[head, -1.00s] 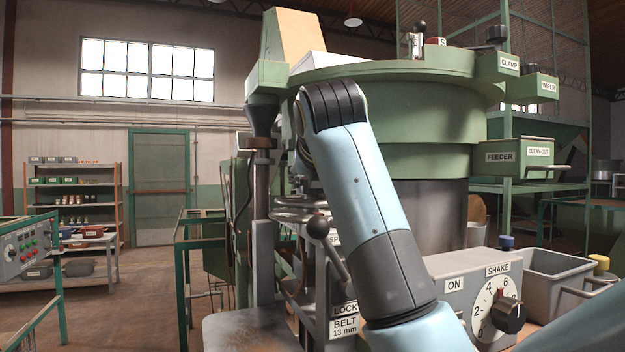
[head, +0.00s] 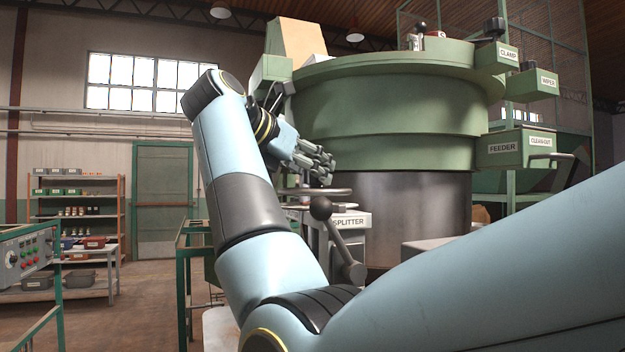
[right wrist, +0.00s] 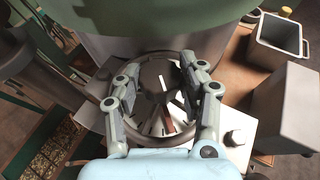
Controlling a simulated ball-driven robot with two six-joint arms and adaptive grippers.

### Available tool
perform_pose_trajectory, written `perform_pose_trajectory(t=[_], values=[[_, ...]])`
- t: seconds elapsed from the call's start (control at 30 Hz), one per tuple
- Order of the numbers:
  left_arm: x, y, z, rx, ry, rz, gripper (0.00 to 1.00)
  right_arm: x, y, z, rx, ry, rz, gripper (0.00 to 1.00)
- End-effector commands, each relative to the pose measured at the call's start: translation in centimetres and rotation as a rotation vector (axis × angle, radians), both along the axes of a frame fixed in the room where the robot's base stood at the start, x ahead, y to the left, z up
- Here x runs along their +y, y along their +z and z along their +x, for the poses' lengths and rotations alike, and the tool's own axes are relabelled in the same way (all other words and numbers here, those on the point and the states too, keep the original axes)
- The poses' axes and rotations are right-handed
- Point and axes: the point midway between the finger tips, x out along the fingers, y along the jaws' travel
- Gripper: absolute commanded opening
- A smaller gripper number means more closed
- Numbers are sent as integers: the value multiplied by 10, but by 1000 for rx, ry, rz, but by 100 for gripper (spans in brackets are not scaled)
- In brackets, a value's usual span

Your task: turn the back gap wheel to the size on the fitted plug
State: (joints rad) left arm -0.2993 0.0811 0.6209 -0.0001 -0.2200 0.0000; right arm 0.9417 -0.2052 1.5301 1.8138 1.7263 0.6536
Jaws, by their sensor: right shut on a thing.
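My right gripper (head: 318,168) reaches down from my raised arm, left of the green bowl. In the right wrist view its two fingers (right wrist: 160,66) stand on either side of the dark round hub of a hand wheel (right wrist: 152,76) and are shut on it. The hub has a white mark, and a pale dial with dark lines and a reddish-brown mark shows below it. A grey ring runs around them. In the head view the wheel (head: 312,192) shows edge-on, above the SPLITTER label (head: 350,221). I cannot read any size. No fitted plug can be made out. My left gripper is out of view.
A lever with a black ball (head: 320,207) stands just below the wheel. The green bowl (head: 390,120) and its steel drum (head: 415,215) are close on the right. A grey bin (right wrist: 279,40) stands at the upper right of the wrist view. My arm hides the lower front.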

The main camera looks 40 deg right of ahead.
Motion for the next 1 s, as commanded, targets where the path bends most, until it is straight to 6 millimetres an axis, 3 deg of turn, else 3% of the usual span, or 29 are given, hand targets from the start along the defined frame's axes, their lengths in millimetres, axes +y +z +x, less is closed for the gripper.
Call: perform_pose_trajectory(t=[0.17,0.5,1.0], values=[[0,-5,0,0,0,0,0,0,1,3,1,-153,-2,8],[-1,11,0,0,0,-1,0,0,4,4,0,-367,-1,8],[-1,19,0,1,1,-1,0,-1,0,5,-1,-453,1,8]])
